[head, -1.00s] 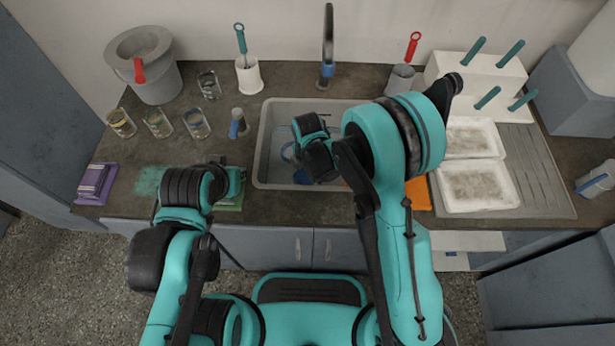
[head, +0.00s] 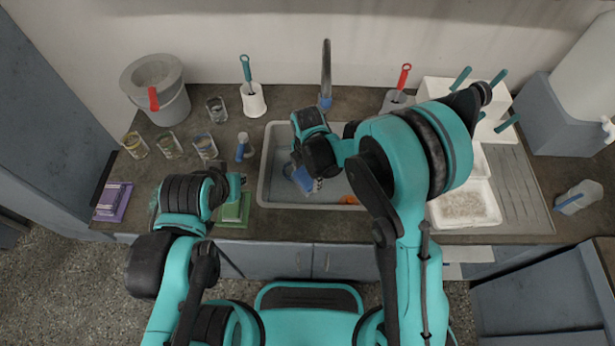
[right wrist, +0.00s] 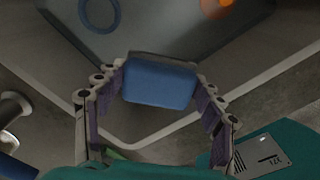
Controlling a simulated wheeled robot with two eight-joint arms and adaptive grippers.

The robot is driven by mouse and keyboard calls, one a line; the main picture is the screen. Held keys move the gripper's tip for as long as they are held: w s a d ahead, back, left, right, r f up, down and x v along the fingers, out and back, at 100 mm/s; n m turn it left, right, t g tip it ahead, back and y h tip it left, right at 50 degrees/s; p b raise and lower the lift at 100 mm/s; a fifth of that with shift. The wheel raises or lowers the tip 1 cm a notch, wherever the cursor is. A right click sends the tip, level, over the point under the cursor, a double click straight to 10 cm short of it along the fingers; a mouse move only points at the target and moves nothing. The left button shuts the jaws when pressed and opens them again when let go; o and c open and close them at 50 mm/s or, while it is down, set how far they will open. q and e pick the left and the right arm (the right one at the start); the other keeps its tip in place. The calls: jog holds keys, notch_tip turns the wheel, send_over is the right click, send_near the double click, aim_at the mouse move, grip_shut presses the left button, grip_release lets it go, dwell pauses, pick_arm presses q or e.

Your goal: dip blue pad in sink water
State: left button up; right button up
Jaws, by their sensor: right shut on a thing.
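The blue pad (head: 303,179) is in my right gripper (head: 312,186), over the left part of the grey sink (head: 262,187). In the right wrist view the blue pad (right wrist: 160,83) sits between the two fingers of the right gripper (right wrist: 162,75), which are shut on it. The sink floor (right wrist: 160,30) shows beyond the pad. I cannot tell the water level or whether the pad touches water. My left gripper (head: 236,186) is at the left of the sink, by a green pad (head: 235,208); its fingers are too hidden to judge.
An orange item (head: 349,199) shows in the sink. A purple pad (head: 113,202), several glass jars (head: 169,145) and a grey bucket (head: 158,90) are at left. White trays (head: 465,205) are at right, partly behind my right arm.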

notch_tip(320, 180, up, 6)
jog(key=p, duration=0.3)
jog(key=shift+r+p, duration=0.15)
jog(key=shift+p, duration=0.2)
